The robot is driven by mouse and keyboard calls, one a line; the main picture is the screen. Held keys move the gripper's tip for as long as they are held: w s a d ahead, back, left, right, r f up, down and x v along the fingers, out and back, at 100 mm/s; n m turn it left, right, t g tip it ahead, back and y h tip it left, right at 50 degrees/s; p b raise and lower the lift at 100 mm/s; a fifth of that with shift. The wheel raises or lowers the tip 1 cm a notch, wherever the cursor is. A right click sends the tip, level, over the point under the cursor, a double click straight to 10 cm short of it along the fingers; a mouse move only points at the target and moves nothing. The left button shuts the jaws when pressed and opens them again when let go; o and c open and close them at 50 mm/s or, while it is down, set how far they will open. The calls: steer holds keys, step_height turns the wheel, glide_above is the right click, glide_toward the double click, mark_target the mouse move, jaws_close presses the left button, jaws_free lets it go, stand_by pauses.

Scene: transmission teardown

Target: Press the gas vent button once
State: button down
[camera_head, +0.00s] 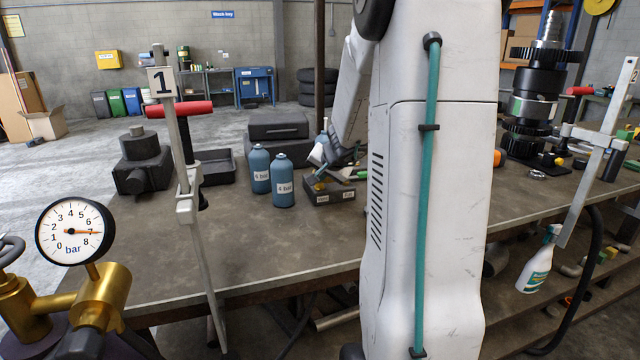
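No button that I can make out as the gas vent button shows in the head view. A round pressure gauge (75,231) marked in bar stands at the left front on brass fittings (98,300); its orange needle points right, near 7. Two blue bottles (283,186) with bar labels stand upright on the workbench (180,250). My white arm fills the middle of the view. The fingers are too small and partly hidden to read.
A clamp (186,205) with a red handle and a "1" tag stands at the bench's front edge. A dark block (142,165) and a black tray (216,166) lie behind it. At right are a gear stack (533,100), another clamp (592,150) and a spray bottle (537,268).

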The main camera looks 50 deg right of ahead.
mark_target(321, 185)
steer(key=shift+f, duration=0.3)
steer(key=shift+r, duration=0.15)
stand_by(0.3)
steer(key=shift+r, duration=0.85)
steer(key=shift+r, duration=2.5)
